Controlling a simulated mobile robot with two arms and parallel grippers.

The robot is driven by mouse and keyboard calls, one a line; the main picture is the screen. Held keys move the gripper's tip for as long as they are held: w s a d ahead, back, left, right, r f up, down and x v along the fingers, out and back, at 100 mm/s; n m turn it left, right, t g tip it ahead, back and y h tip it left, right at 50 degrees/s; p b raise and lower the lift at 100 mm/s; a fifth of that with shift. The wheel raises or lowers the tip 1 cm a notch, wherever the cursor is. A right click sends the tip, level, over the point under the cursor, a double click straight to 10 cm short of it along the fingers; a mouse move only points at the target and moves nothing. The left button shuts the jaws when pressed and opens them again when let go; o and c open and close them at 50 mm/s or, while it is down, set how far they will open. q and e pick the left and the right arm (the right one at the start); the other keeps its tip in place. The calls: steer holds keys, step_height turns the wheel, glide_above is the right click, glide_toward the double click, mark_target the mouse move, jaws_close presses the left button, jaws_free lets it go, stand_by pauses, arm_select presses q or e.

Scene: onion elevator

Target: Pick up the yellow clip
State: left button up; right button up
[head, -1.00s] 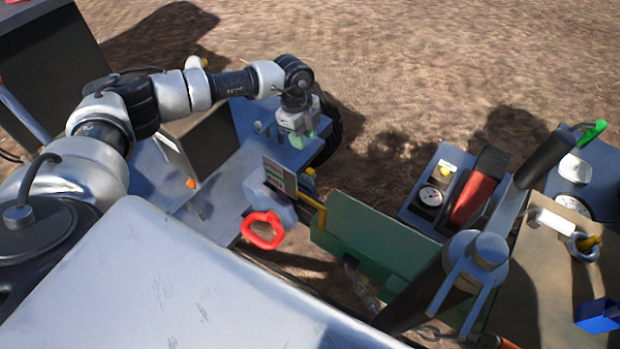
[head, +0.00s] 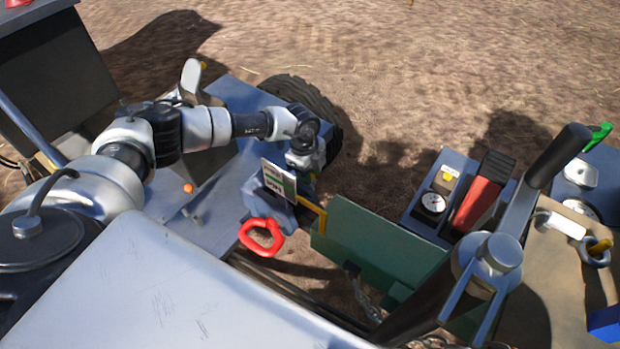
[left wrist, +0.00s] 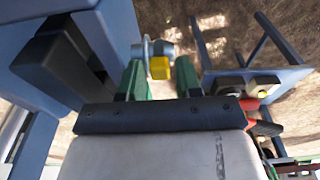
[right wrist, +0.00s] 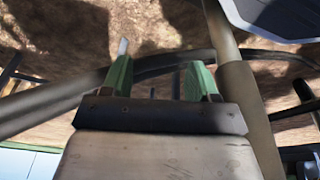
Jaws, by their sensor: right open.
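In the head view a yellow piece (head: 316,213), which may be the clip, sits at the left end of the green box, beside a grey block with a card. My left gripper (head: 303,172) points down just behind the card; its fingers are largely hidden there. In the left wrist view my left gripper (left wrist: 160,72) has its green fingers apart. My right gripper (right wrist: 157,66) is open and empty.
A card (head: 286,182) stands close in front of the left gripper. A red ring handle (head: 261,236) is below it. The green box (head: 380,245) lies to the right, then a gauge panel (head: 432,203) and a red-handled lever (head: 478,200). Bars cross near the right gripper.

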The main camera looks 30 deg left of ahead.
arm_select(q)
jaws_close()
steer(key=shift+r, duration=0.1)
